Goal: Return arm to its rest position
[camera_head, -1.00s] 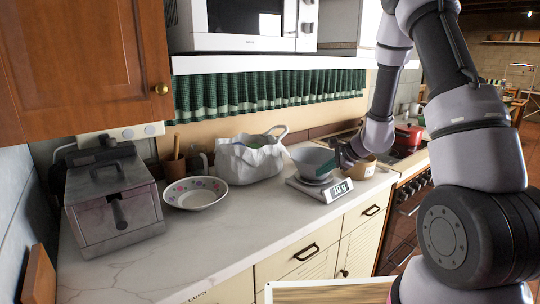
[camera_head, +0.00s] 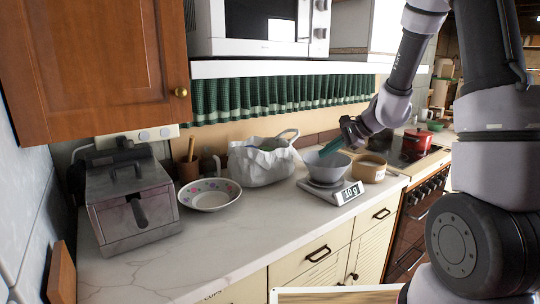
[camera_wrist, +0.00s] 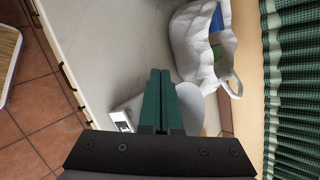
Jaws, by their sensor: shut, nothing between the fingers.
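My gripper (camera_head: 334,146) is shut and empty, with its green fingers pressed together and pointing down to the left just above the grey bowl. The wrist view shows the closed fingers (camera_wrist: 158,90) over the scale and part of the bowl (camera_wrist: 190,105). The grey bowl (camera_head: 325,170) stands upright on the kitchen scale (camera_head: 345,193), whose display seems to read 10 g. My arm reaches in from the right side of the head view.
A tan pot (camera_head: 370,170) stands right of the scale, and a white bag (camera_head: 262,165) stands left of it. A floral bowl (camera_head: 210,196) and a metal fryer (camera_head: 130,210) are further left. The microwave (camera_head: 262,25) hangs above. A red pot (camera_head: 416,140) sits on the stove.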

